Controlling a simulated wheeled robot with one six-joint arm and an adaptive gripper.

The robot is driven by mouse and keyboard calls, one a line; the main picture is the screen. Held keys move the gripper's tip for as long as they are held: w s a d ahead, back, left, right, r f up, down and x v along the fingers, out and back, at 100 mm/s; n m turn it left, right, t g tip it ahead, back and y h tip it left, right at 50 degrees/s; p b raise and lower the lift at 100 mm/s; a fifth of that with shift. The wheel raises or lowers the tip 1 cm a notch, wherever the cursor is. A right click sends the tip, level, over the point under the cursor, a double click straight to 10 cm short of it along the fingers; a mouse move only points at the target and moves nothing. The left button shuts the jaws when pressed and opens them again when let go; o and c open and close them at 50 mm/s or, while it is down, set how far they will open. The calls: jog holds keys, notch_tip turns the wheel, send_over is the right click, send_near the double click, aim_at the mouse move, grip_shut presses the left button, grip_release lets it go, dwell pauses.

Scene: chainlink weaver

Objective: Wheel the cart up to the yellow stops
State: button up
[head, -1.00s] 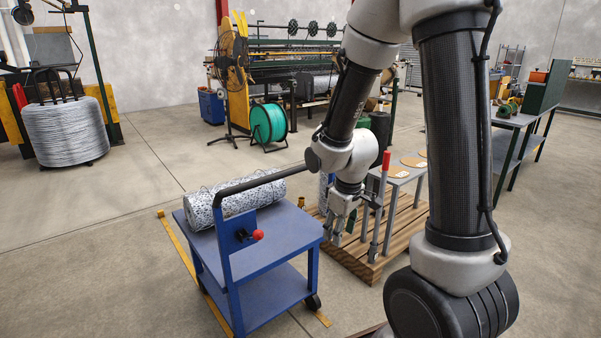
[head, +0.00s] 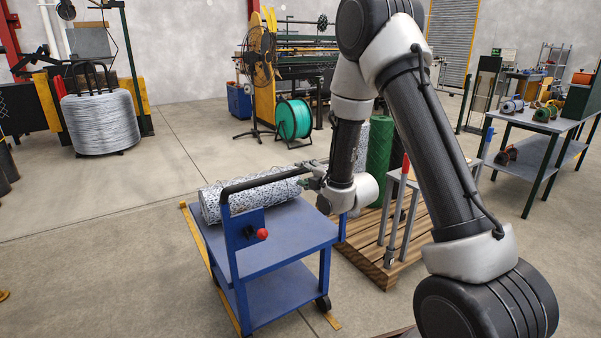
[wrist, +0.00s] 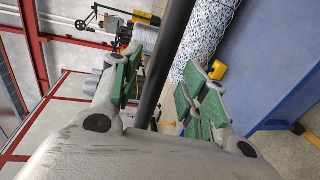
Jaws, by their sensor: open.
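The blue cart (head: 285,247) stands in the middle of the head view, with a black push handle (head: 262,181) along its upper side and a red knob (head: 262,233) on its post. A roll of wire mesh (head: 258,194) lies on its top deck. My gripper (head: 306,174) is at the far right end of the handle. In the wrist view the black handle (wrist: 167,60) runs between the open green-padded fingers (wrist: 165,75), apparently without being clamped.
Yellow floor strips (head: 196,242) run beside and under the cart. A wooden pallet (head: 372,262) with a grey stand and green rolls is close on the cart's right. A wire coil (head: 101,122) stands at the back left. The floor left of the cart is clear.

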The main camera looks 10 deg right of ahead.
aim_at(302, 172)
jog(key=shift+x, duration=1.95)
jog(key=shift+c, duration=0.2)
grip_shut()
